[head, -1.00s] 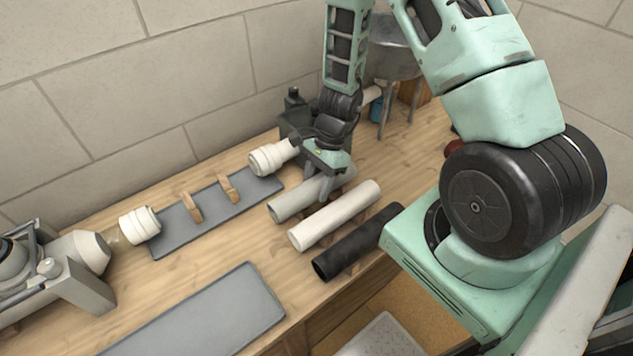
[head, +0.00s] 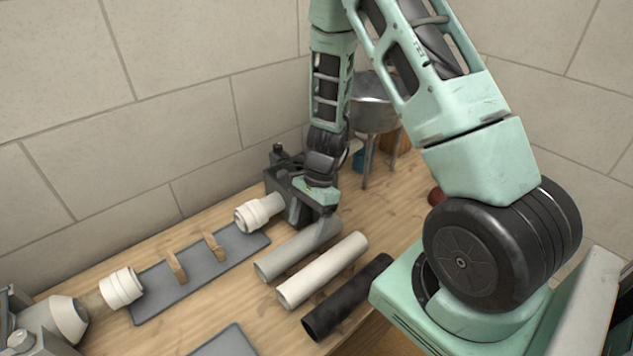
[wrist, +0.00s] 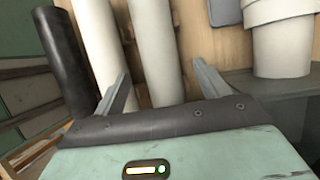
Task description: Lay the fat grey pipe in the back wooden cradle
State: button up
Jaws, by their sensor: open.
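The fat grey pipe (head: 288,255) lies on the wooden bench, beside the white pipe. My gripper (head: 325,210) is over its far end in the head view. In the wrist view, my open gripper (wrist: 160,76) has its fingers on either side of the grey pipe (wrist: 159,45), with nothing clamped. I cannot tell how far above it the fingertips are. The back wooden cradle (head: 213,246) is two upright wooden supports on a grey plate (head: 195,277) near the wall. The cradle is empty and lies left of the grey pipe.
The white pipe (head: 322,270) and black pipe (head: 347,297) lie parallel to the grey one, nearer the front. White fittings (head: 122,287) (head: 259,214) stand at both ends of the back plate. Another grey plate (head: 228,343) lies in front. A metal pot (head: 372,110) stands behind my gripper.

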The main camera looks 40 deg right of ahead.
jog(key=v, duration=1.3)
